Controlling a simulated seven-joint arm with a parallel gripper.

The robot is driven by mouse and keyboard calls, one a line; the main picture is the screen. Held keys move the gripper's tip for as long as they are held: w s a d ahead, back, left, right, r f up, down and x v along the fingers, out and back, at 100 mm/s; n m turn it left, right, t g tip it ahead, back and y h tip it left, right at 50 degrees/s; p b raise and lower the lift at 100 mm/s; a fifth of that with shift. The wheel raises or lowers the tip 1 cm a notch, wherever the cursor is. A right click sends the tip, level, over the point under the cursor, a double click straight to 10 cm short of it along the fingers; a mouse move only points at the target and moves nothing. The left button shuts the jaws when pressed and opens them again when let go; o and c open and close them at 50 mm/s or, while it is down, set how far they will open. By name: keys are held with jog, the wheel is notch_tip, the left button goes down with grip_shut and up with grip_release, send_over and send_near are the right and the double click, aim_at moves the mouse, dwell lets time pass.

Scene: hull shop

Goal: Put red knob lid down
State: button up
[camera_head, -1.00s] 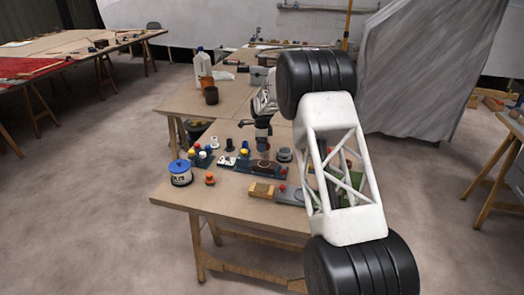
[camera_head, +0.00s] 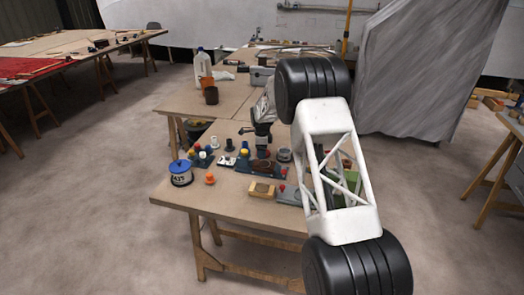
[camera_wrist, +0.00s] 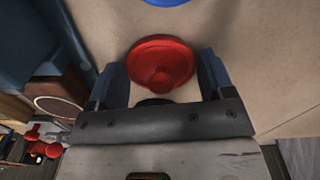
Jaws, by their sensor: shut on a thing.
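The red knob lid (camera_wrist: 160,66) is round with a raised knob in its middle. In the wrist view it sits between the two blue-grey fingers of my gripper (camera_wrist: 160,80), which is shut on it. In the head view my gripper (camera_head: 262,136) is above the near workbench, over the far side of the small parts. The lid cannot be made out there.
An orange-topped piece (camera_head: 210,179), a wooden block (camera_head: 262,190) and several small knobbed pieces crowd the bench (camera_head: 225,203). Its front strip is clear. A white jug (camera_head: 203,65) stands farther back.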

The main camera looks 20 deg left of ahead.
jog(key=o, duration=0.9)
jog(key=shift+f, duration=0.1)
notch_tip(320, 180, up, 12)
dwell(0.3)
jog(key=shift+r, duration=0.25)
dwell(0.6)
